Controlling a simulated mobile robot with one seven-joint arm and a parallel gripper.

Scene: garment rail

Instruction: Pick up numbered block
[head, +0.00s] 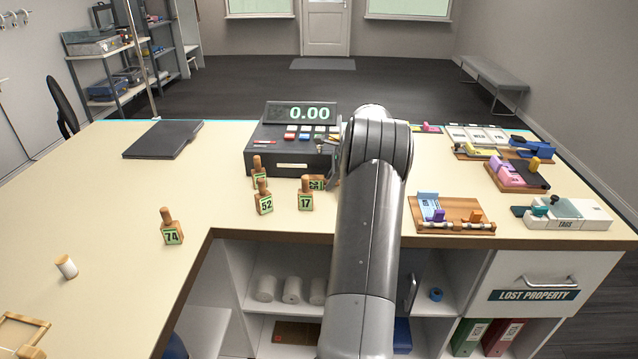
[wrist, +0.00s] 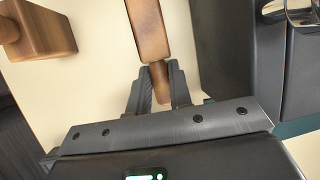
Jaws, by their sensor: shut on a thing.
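My gripper (wrist: 159,76) is shut on the narrow peg of a wooden block (wrist: 150,32) in the wrist view. In the head view my arm hides most of the gripper. There, a block lying on its side, its number turned and seeming to read 25 (head: 316,182), shows at the arm's left edge and seems to be the held one. I cannot tell whether it touches the counter. Upright pegged blocks 52 (head: 264,203), 17 (head: 305,201) and 74 (head: 172,236) stand to the left. Another block (head: 258,177) stands behind 52, its number mostly hidden.
The cash register (head: 290,158) stands just behind the blocks. A second wooden block (wrist: 48,28) is at upper left in the wrist view. A wooden tray (head: 450,226) and other items lie right of my arm. The counter (head: 110,220) is largely clear at left.

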